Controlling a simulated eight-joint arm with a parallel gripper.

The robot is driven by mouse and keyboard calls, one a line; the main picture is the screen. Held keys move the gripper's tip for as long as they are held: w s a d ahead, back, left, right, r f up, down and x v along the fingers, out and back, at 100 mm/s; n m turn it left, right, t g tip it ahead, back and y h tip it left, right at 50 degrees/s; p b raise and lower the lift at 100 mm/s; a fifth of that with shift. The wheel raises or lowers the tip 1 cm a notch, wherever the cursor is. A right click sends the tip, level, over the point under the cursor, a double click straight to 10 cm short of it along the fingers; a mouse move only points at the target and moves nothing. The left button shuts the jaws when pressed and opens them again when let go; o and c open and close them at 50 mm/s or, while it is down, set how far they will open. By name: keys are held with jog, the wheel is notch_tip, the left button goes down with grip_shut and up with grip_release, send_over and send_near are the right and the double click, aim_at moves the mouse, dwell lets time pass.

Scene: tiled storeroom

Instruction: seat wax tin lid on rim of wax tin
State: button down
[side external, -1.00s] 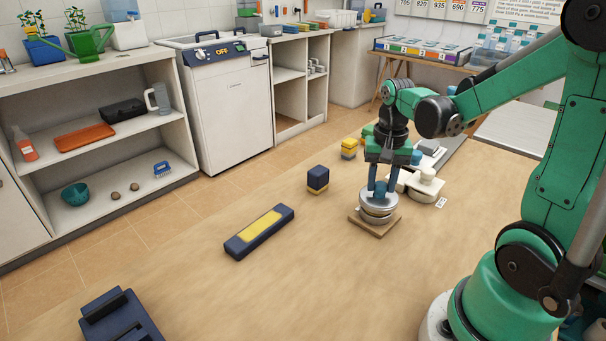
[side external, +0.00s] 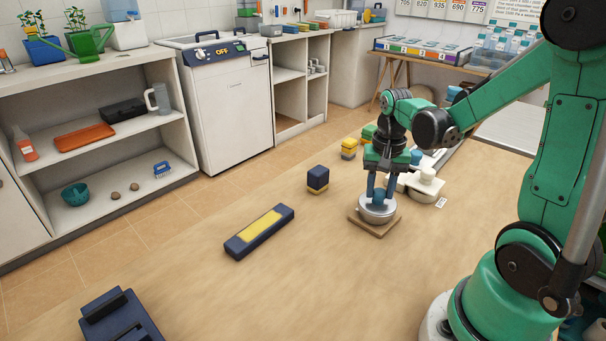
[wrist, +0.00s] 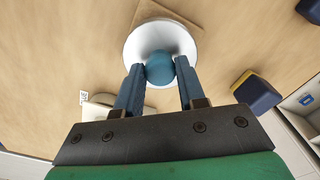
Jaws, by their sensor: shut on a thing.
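The wax tin lid, a shiny silver disc with a blue round knob, shows in the wrist view (wrist: 160,38) and in the side view (side external: 367,207). My gripper (side external: 378,196) is shut on the knob, one blue finger on each side; its fingers also show in the wrist view (wrist: 160,74). The silver wax tin (side external: 377,218) is directly under the lid on a square wooden board (side external: 385,233). The lid looks level and down at the tin's top. The lid hides the tin in the wrist view, so I cannot tell whether it is fully seated.
A white fixture (side external: 427,187) stands close behind the tin at right. A navy and yellow block (side external: 318,179) stands left of it. A long navy bar with a yellow inlay (side external: 260,231) lies nearer. The table's front middle is clear.

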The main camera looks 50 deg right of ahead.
aim_at(380, 191)
jog(key=shift+f, duration=0.35)
jog(key=shift+c, duration=2.2)
grip_release()
jog(key=shift+r, duration=2.8)
jog(key=w+a+r+n+t, duration=0.1)
jog(key=a+r+n+t, duration=0.2)
jog(key=a+n+t, duration=0.4)
jog(key=a+n, duration=0.4)
jog(key=a, duration=0.3)
jog(key=shift+w, duration=0.35)
